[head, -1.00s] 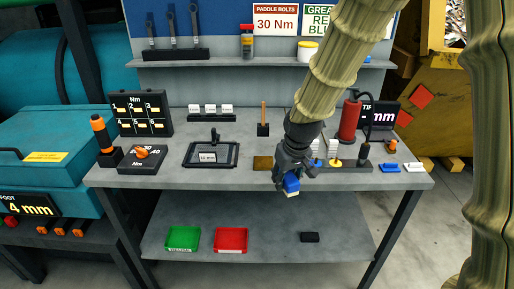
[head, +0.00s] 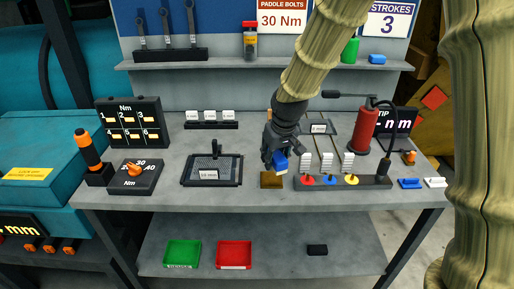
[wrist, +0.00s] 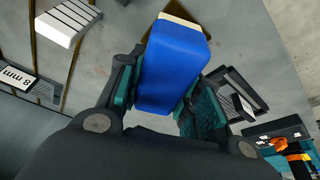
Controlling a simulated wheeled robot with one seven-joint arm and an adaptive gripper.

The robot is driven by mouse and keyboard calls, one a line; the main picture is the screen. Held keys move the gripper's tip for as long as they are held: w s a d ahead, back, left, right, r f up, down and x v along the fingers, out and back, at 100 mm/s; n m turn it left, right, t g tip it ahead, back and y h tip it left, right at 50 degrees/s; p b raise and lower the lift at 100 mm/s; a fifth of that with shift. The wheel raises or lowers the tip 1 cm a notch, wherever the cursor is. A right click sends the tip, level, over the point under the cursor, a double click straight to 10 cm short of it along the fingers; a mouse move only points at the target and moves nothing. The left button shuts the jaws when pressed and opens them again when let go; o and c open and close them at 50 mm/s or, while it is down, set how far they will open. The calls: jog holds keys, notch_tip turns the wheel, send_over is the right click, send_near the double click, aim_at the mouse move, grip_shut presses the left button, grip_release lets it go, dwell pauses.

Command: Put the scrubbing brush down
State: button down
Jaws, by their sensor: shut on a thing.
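The scrubbing brush (head: 281,162) is a blue block with a cream bristle edge. My gripper (head: 275,153) is shut on it and holds it tilted over the front middle of the grey bench. In the wrist view the blue brush (wrist: 172,65) fills the space between the teal-padded fingers of my gripper (wrist: 160,88), its cream edge facing away. A brown square pad (head: 271,181) lies on the bench just below the brush in the head view. The brush seems above the pad; whether they touch cannot be told. The brush hides part of the pad in the wrist view.
Right of the pad stands a dark rack (head: 342,182) with red, blue and yellow pieces and white-tagged rods. A black mesh tray (head: 212,170) lies to the left. A red cylinder (head: 362,132) stands behind the rack. Bare bench lies between mesh tray and pad.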

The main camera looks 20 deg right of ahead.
jog(key=p, duration=0.3)
send_over(257, 156)
jog(key=s, duration=0.1)
jog(key=shift+d+f, duration=0.15)
jog(key=shift+f, duration=0.55)
jog(key=shift+f+p, duration=0.9)
jog(key=shift+f, duration=0.8)
jog(key=shift+s+f, duration=0.1)
jog(key=shift+f, duration=0.55)
jog(key=c, duration=1.3)
grip_release()
jog(key=shift+c, duration=0.2)
jog(key=o, duration=0.4)
jog(key=shift+f, duration=0.15)
jog(key=shift+c, duration=0.2)
